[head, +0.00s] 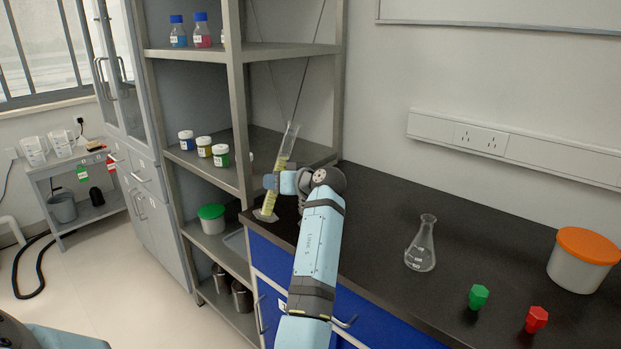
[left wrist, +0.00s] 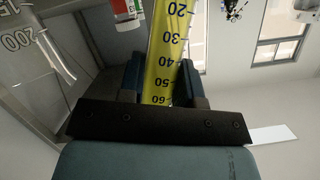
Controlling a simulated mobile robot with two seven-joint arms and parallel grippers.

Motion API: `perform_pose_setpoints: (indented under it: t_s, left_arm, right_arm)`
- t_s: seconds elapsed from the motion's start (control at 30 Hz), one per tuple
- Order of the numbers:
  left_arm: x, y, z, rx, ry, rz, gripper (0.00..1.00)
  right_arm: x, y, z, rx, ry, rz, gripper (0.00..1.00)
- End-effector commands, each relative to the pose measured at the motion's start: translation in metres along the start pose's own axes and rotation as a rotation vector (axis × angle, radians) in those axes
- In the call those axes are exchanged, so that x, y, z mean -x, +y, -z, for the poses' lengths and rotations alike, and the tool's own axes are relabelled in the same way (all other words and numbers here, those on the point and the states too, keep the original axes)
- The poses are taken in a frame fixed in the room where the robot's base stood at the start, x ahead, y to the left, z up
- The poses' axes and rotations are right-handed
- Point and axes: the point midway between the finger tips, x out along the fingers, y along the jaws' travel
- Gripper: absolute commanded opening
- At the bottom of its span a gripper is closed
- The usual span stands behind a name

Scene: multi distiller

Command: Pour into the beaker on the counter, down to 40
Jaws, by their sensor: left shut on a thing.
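A tall clear graduated cylinder (head: 290,141) with yellow liquid leans, top to the right, over the counter's left end. My left gripper (head: 272,183) is shut around its middle. Its white foot (head: 265,214) is near the counter edge; I cannot tell if it touches. In the left wrist view the yellow cylinder (left wrist: 164,50) stands between the fingers, with marks from 20 to 60; the liquid surface is not visible there. An empty-looking conical glass flask (head: 421,245) stands upright on the counter (head: 380,210), right of my gripper; no straight-sided beaker shows there. My right gripper is out of view.
Metal shelves (head: 238,120) with bottles and jars stand close left of the cylinder. A green stopper (head: 478,297), a red stopper (head: 536,319) and an orange-lidded tub (head: 583,262) are right of the flask. The counter between gripper and flask is clear. Marked glassware (left wrist: 25,40) shows at the wrist view's left.

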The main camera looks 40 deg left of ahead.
Motion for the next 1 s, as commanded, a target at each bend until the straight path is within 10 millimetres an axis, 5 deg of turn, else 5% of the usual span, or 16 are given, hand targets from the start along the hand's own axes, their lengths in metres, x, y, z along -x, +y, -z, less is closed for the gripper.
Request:
perform_pose_setpoints:
  t_s: [1.0]
  left_arm:
    - [-0.011, -0.016, -0.015, -0.45, 0.132, 0.188, 0.0]
  right_arm:
    - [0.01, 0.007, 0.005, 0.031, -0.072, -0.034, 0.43]
